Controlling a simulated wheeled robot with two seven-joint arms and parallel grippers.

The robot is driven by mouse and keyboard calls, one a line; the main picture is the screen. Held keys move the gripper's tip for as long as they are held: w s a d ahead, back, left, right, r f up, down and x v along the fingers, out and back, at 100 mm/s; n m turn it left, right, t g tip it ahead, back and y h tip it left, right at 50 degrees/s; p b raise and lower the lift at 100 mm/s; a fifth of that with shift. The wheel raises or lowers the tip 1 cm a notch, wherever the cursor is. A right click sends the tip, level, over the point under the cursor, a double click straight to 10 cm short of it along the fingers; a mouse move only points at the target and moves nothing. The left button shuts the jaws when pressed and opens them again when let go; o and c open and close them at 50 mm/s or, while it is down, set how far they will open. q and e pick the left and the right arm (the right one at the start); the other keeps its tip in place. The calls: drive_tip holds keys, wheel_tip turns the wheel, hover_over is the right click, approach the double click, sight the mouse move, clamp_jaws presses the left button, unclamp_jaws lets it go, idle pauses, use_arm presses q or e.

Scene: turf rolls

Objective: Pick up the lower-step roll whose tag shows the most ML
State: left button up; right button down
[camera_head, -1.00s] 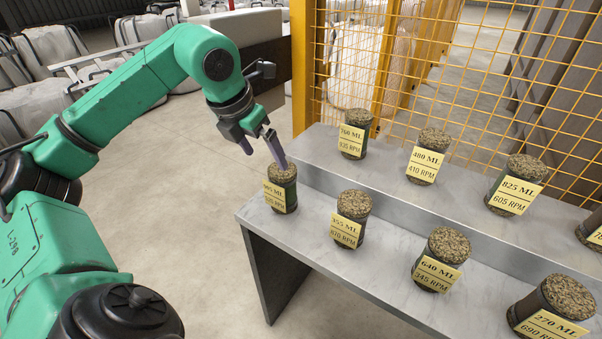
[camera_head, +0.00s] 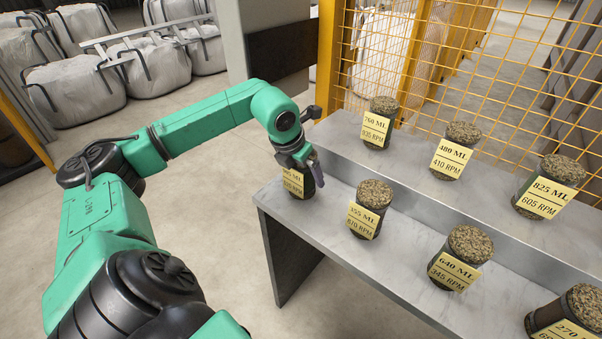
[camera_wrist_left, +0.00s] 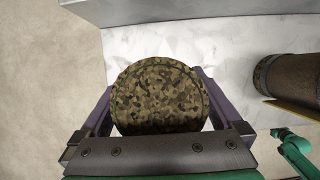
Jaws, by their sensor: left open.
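The lower step holds a row of turf rolls with yellow tags. The leftmost roll (camera_head: 293,187) has a tag partly covered by my gripper; its ML figure seems to end in 05, but the first digit is unclear. The others are the 355 ML roll (camera_head: 369,208), the 640 ML roll (camera_head: 460,257) and the 270 ML roll (camera_head: 567,318), cut by the frame edge. My left gripper (camera_head: 306,172) is open at the leftmost roll. In the left wrist view this roll's mottled round top (camera_wrist_left: 158,95) sits between the two fingers. My right gripper is out of view.
The upper step carries the 760 ML roll (camera_head: 380,122), the 480 ML roll (camera_head: 455,150) and the 825 ML roll (camera_head: 548,187). A yellow mesh fence (camera_head: 500,70) stands behind the grey stepped bench (camera_head: 400,275). Floor left of the bench is clear.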

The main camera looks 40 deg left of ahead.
use_arm(q)
drive_tip(key=shift+r, duration=0.1)
clamp_jaws()
